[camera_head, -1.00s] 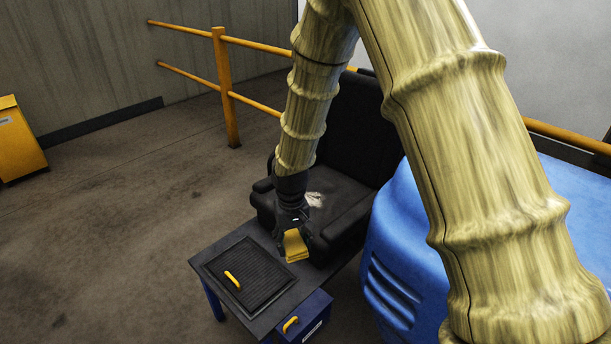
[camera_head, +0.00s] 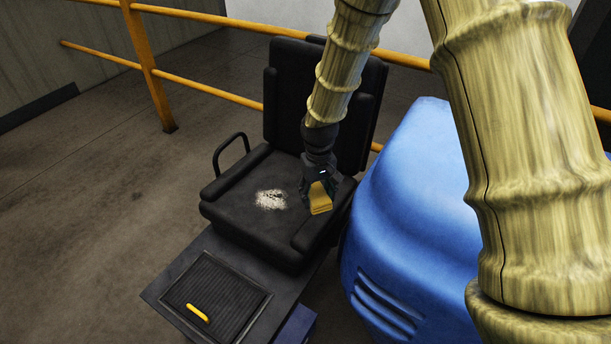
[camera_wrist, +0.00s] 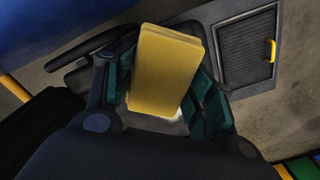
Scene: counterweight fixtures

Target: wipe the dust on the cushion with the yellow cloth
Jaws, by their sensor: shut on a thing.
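My gripper (camera_head: 318,196) is shut on the folded yellow cloth (camera_head: 321,200). It holds the cloth over the right part of the black chair's seat cushion (camera_head: 245,215); I cannot tell whether they touch. A pale patch of dust (camera_head: 271,199) lies on the middle of the cushion, left of the cloth. In the wrist view, the yellow cloth (camera_wrist: 165,70) sits between the green-padded fingers, and a bit of the pale dust (camera_wrist: 172,118) shows past its lower edge.
The chair has a tall backrest (camera_head: 285,95) and a looped armrest (camera_head: 231,153) at left. A dark table with a ribbed panel (camera_head: 215,295) and yellow handle (camera_head: 198,313) stands in front. A blue rounded body (camera_head: 420,220) is close at right. A yellow rail (camera_head: 215,90) runs behind.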

